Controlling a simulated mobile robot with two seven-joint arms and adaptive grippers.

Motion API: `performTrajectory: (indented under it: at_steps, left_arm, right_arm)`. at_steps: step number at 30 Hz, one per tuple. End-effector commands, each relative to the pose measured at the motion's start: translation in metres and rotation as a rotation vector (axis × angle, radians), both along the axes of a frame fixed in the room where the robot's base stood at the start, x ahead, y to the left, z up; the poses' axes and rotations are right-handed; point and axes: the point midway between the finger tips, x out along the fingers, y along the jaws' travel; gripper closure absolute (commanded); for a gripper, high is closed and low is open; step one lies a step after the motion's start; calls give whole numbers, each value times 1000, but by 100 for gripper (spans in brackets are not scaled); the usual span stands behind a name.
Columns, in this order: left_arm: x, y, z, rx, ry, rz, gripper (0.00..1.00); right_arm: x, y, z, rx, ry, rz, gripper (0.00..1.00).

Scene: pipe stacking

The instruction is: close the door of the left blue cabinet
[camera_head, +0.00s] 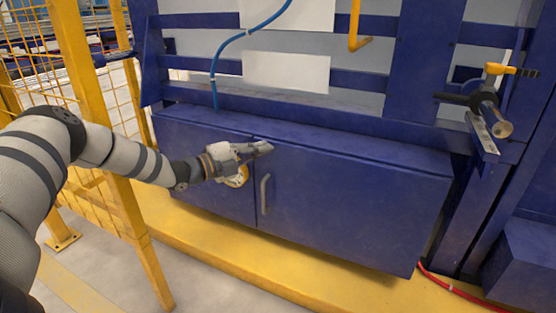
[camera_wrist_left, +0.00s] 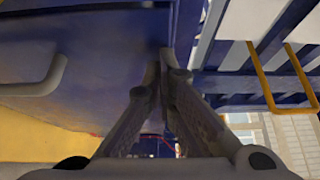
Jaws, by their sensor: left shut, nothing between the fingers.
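The blue cabinet has two doors side by side under a blue top ledge. The left door (camera_head: 210,196) is partly hidden behind my left arm and gripper. It looks flush or nearly flush with the frame; I cannot tell whether a small gap is left. The right door (camera_head: 345,205) looks shut and has a grey vertical handle (camera_head: 265,193) near the seam. My left gripper (camera_head: 268,147) is shut and empty, its tips near the upper edge of the doors by the seam. In the left wrist view the shut fingers (camera_wrist_left: 165,65) are close beside a blue panel; contact is unclear. My right gripper is out of view.
A yellow mesh fence with a yellow post (camera_head: 98,110) stands at the left, close to my arm. A yellow floor plinth (camera_head: 270,265) runs below the cabinet. A blue hose (camera_head: 214,75) hangs above the ledge. A red cable (camera_head: 450,287) lies at the lower right.

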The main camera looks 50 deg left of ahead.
Motion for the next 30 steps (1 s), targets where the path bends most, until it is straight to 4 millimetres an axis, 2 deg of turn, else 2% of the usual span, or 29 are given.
performTrajectory:
  at_steps: [1,2,11,14,24,30]
  left_arm:
    - [2,9,3,-1,-1,24,100]
    - [2,10,3,-2,-1,26,100]
    - [4,11,7,-2,-8,29,100]
    - [4,11,14,-5,-12,30,100]
    - [-2,4,80,-4,-10,14,100]
    - [-3,0,100,-1,-1,4,100]
  right_arm:
    - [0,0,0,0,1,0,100]
    - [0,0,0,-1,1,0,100]
    - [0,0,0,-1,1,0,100]
    - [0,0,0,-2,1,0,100]
    - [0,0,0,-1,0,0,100]
    - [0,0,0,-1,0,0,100]
